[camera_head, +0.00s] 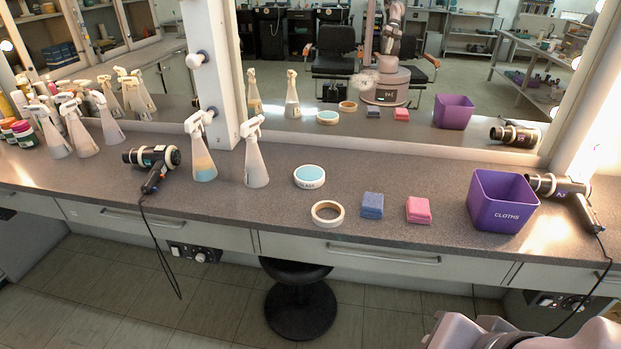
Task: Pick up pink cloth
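The pink cloth (418,210) lies folded on the grey counter (290,204), right of the folded blue cloth (372,205) and apart from it. The purple bin (502,201), labelled CLOTHS, stands to the right of the pink cloth; its contents are hard to make out. Part of my arm shows at the bottom right, below the counter front. My gripper's fingers are not in the picture.
Spray bottles (256,152) and a hair dryer (152,166) stand further left. Another hair dryer (560,187) is beside the bin. A mirror backs the counter; a stool (300,300) stands below.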

